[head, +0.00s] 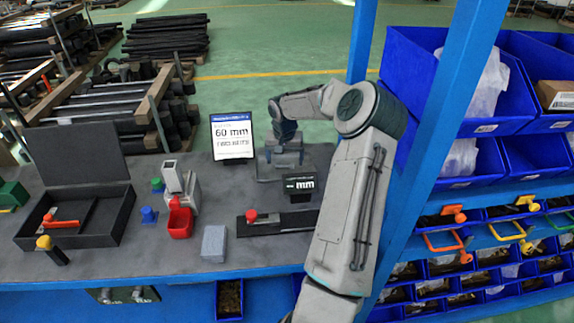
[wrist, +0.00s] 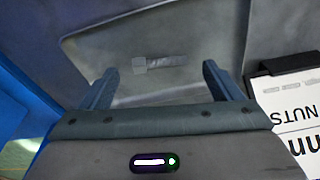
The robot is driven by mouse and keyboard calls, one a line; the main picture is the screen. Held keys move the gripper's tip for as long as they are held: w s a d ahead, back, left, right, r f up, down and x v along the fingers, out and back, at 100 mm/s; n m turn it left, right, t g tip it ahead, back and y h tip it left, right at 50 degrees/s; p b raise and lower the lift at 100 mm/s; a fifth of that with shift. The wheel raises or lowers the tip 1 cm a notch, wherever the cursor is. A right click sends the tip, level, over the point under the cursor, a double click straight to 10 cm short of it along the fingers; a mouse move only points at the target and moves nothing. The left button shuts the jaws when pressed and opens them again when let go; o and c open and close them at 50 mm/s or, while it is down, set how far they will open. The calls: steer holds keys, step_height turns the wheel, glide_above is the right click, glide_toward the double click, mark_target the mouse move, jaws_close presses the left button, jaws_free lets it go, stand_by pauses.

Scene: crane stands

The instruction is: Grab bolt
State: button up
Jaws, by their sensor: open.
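A small grey bolt (wrist: 160,62) lies on a grey tray (wrist: 120,40) in the wrist view, its wider head at the left and its shank pointing right. My gripper (wrist: 160,84) is open and empty, one finger on each side of the bolt's place in the picture, and the bolt shows beyond and between the fingertips. I cannot tell the exact height of the gripper above it. In the head view my gripper (head: 284,138) is over the grey tray (head: 263,175) on the bench. The bolt cannot be made out there.
A 60 mm sign (head: 232,137) stands left of the tray. A small black display (head: 300,184) stands in front, near a black fixture with a red knob (head: 251,215). A blue post (head: 428,130) rises right of my arm.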

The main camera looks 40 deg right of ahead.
steer(key=shift+w+d+f, duration=0.1)
steer(key=shift+f, duration=0.8)
steer(key=c, duration=1.1)
steer(key=shift+r, duration=0.15)
